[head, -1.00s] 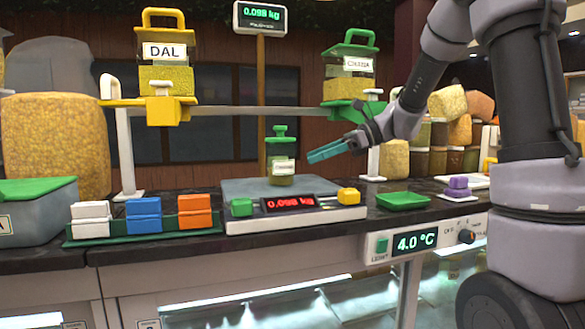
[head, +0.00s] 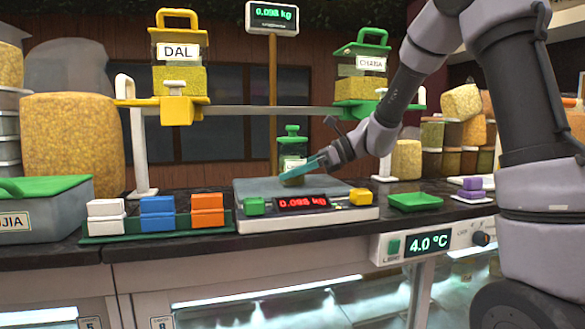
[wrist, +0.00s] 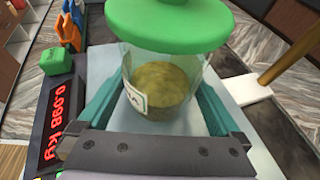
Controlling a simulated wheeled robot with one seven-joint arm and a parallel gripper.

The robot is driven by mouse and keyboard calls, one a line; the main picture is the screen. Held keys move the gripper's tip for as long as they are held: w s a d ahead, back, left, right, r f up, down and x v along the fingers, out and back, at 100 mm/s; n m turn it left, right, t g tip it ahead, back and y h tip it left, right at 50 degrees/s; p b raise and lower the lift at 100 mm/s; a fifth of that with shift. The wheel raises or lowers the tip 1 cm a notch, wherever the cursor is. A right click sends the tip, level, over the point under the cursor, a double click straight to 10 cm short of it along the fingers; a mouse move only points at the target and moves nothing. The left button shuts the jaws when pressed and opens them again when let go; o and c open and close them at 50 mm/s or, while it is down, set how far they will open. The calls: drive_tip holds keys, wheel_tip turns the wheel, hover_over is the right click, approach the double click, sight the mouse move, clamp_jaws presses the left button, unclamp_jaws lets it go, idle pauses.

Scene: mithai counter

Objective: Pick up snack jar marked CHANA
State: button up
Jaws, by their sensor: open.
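The snack jar (head: 292,147) has a green lid with a knob, clear sides and a yellow-green filling. It stands upright on the grey plate of the scale (head: 246,190). Its white label is partly hidden behind my gripper in the head view, and I cannot read it there or in the wrist view. My gripper (head: 308,168) is open with teal fingers level with the jar's body. In the wrist view the jar (wrist: 168,75) sits between the two spread fingers, one on each side. I cannot tell whether either finger touches it.
The scale display (head: 302,202) reads 0.098 kg. Coloured blocks (head: 157,213) lie left of the scale; an empty green tray (head: 415,201) lies right.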

drive_tip(key=shift+c, duration=0.3)
drive_tip(key=c, duration=1.5)
clamp_jaws()
drive_tip(key=shift+r, duration=0.15)
